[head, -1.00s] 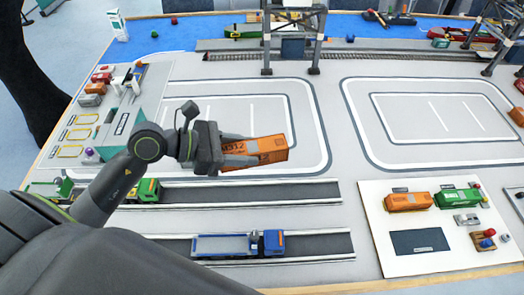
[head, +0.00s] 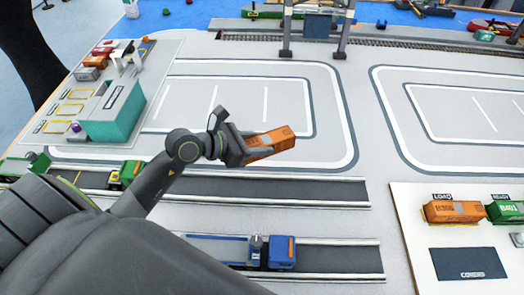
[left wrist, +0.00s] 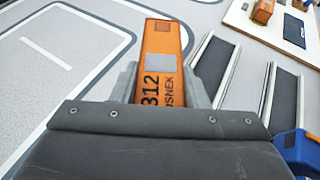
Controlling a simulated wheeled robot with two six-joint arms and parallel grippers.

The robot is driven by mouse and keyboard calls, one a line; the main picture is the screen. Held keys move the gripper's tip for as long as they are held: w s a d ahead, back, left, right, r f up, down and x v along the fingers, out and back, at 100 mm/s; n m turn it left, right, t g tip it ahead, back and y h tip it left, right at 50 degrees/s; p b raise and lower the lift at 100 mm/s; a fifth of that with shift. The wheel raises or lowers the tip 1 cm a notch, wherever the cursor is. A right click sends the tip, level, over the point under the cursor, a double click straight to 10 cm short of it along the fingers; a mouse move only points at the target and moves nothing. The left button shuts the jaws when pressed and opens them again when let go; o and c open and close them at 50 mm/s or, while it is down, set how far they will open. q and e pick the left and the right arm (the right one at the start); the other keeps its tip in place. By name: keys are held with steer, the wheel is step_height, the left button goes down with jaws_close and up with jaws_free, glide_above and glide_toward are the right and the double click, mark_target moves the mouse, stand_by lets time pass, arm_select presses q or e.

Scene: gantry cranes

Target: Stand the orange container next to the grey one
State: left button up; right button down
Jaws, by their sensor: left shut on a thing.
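My left gripper (head: 250,150) is shut on an orange container (head: 273,143) and holds it near the lower right part of the left painted yard, apparently above the ground. In the left wrist view the orange container (left wrist: 166,45) points away between the fingers, with "312" on its top. A small grey container (head: 87,74) lies on the panel at the upper left of the head view, well away from my gripper. A smaller orange piece (head: 97,61) and a red piece (head: 102,50) lie just behind it. My right gripper is not in view.
A teal-sided building (head: 112,112) stands on the left panel. A blue truck (head: 280,252) and a green truck (head: 126,174) stand on the dark lanes. A white board (head: 415,235) at right holds another orange container (head: 454,211) and a green one (head: 506,212). Crane legs (head: 343,38) stand at the back.

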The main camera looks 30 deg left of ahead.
arm_select(q)
steer(key=w+a+n+t+y, duration=0.2)
steer(key=w+a+n+y, duration=0.15)
steer(key=w, duration=0.25)
steer(key=f, duration=0.6)
steer(key=shift+w+a+f, duration=0.15)
steer(key=shift+w+a, duration=0.15)
steer(key=shift+a, duration=0.1)
steer(key=shift+f+b, duration=0.55)
steer(key=shift+f, duration=1.6)
steer(key=shift+f, duration=0.15)
steer(key=o, duration=1.1)
